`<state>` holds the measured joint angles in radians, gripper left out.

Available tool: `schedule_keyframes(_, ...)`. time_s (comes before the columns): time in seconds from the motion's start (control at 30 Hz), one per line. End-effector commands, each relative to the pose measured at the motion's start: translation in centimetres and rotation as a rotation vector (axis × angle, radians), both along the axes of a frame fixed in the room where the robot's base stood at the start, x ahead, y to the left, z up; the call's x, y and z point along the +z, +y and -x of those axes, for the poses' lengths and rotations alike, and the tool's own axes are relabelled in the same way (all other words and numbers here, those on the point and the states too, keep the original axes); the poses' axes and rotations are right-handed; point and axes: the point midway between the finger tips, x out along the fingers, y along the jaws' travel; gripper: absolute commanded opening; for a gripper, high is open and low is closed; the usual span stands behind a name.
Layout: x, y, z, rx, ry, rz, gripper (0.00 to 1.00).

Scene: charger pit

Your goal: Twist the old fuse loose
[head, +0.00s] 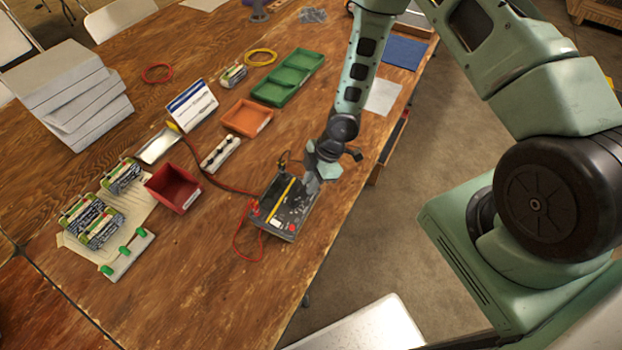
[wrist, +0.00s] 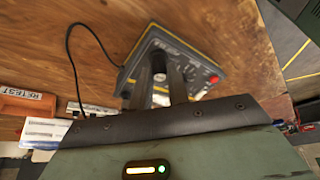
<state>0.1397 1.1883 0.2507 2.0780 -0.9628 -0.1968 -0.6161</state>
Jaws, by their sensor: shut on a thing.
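The charger (head: 284,207) is a dark box with a yellow stripe, lying on the wooden table near its right edge. It also shows in the wrist view (wrist: 186,62), with a red button and several small knobs on its face. My gripper (head: 308,180) reaches down to the charger's upper right part. In the wrist view my gripper (wrist: 160,88) has its two dark fingers closed around a small pale round end, the old fuse (wrist: 160,98), at the charger's face. Most of the fuse is hidden by the fingers, so I cannot tell how far it is seated.
A red bin (head: 173,188), an orange tray (head: 247,118) and a green tray (head: 288,78) stand left of and beyond the charger. A white strip with dark pieces (head: 221,154) lies between. Red and black cables run beside the charger. Bare table lies in front.

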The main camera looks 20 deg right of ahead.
Motion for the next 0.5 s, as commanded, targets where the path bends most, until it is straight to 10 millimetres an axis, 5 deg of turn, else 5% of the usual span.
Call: schedule_keyframes(0.5,-0.01,-0.03,-0.03,0.138,0.0,0.001,0.04)
